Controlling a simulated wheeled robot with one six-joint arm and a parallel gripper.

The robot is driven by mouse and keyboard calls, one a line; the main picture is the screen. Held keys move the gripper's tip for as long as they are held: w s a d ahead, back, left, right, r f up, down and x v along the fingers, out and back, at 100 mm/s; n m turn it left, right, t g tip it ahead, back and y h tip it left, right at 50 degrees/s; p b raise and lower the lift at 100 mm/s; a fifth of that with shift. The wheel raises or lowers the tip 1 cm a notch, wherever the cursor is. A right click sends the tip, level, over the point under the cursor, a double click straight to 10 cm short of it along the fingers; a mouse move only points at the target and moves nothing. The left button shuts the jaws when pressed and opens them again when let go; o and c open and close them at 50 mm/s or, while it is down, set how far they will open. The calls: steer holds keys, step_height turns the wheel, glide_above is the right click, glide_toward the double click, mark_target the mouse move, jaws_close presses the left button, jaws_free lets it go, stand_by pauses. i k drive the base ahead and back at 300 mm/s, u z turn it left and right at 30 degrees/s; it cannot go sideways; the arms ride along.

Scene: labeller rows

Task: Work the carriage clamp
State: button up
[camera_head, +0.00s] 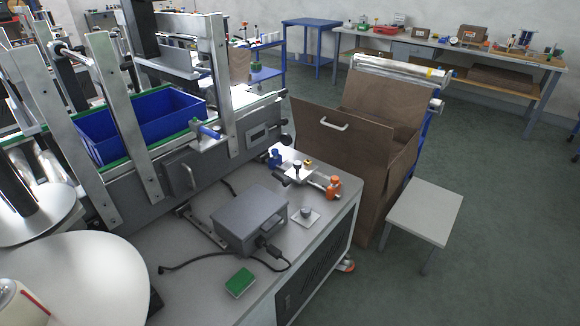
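The labeller (180,165) is a grey machine with upright metal posts on the left. A blue-handled lever (207,130) sticks out from its near side, beside the foot of a metal post. On the grey cabinet top are a small fixture with black knobs (296,171) and an orange fitting (333,188). I cannot tell which of these parts is the carriage clamp, or whether it is tight or loose. My gripper is not in view.
A grey box (249,222) with a black cable, a green block (240,282) and a small white plate (306,217) lie on the cabinet top. A blue crate (150,125) sits in the machine. A brown open-topped bin (340,150) and a stool (425,210) stand right. Floor at lower right is clear.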

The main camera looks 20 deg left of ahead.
mark_target(286, 182)
steer(key=u, duration=0.25)
steer(key=i, duration=0.7)
steer(key=u, duration=0.75)
steer(key=i, duration=0.4)
steer(key=u, duration=0.3)
